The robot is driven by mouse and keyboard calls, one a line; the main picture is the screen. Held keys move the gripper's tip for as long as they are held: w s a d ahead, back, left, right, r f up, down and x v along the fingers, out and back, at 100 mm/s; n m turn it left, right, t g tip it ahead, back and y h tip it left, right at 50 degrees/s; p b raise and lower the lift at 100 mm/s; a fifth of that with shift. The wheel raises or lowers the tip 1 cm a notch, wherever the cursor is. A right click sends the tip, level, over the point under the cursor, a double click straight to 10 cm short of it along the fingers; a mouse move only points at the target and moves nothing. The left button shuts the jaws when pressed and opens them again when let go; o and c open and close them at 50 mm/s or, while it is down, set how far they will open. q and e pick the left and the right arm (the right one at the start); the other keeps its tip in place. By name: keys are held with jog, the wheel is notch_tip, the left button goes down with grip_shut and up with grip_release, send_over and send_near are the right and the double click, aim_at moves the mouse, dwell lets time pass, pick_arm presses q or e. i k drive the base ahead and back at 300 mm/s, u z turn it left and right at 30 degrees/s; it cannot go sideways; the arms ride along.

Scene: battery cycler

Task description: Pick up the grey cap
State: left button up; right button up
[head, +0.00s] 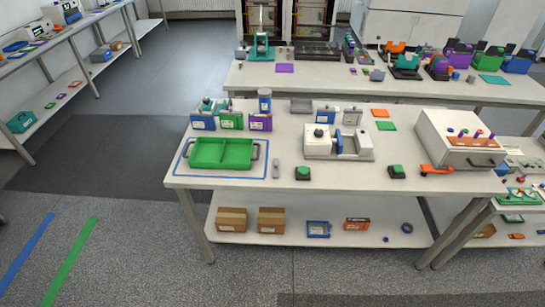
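No thing in the head view can be told for sure as the grey cap. A small, narrow grey object (276,169) lies on the near white table (330,182), right of the green tray (222,153); it is too small to tell what it is. Several grey pieces also sit on the far table, among them a grey block (377,75). Neither of my grippers is in view.
A white device (322,150) with a blue part stands mid-table. A white cabinet (460,145) stands at the right. Blue, green and purple bins (231,121) stand behind the tray. Grey floor in front is clear.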

aim_at(275, 175)
jog(key=u, duration=0.1)
jog(key=k, duration=0.45)
jog(key=z, duration=1.15)
jog(key=i, duration=0.7)
jog(key=z, duration=0.45)
jog(key=i, duration=0.8)
jog(key=u, duration=1)
jog(key=i, duration=0.6)
jog(key=u, duration=0.65)
